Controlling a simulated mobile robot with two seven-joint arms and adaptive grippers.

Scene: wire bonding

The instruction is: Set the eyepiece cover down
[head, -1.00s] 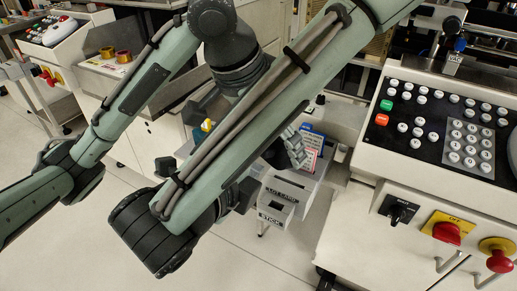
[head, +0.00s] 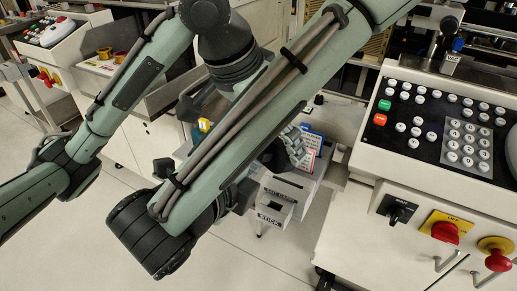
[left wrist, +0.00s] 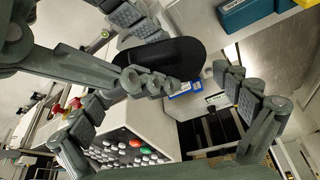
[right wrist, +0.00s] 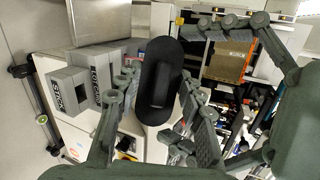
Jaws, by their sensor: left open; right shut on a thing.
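The eyepiece cover is a black, rounded oblong piece. In the right wrist view the cover (right wrist: 160,82) sits between the fingertips of my right gripper (right wrist: 158,90), which is shut on it. In the left wrist view the cover (left wrist: 165,62) is clasped by the right gripper's fingers from the left. My left gripper (left wrist: 165,105) is open and empty, its fingers spread wide below and beside the cover, apart from it. In the head view, grey gripper fingers (head: 292,146) show beyond my arm; whose they are I cannot tell.
A console with a keypad (head: 440,125) and red knobs stands at the right. Light grey labelled bins (head: 275,205) stand low in the middle, partly behind my arm. Blue and teal bins (left wrist: 250,12) show in the left wrist view. Open floor (head: 270,265) lies in front.

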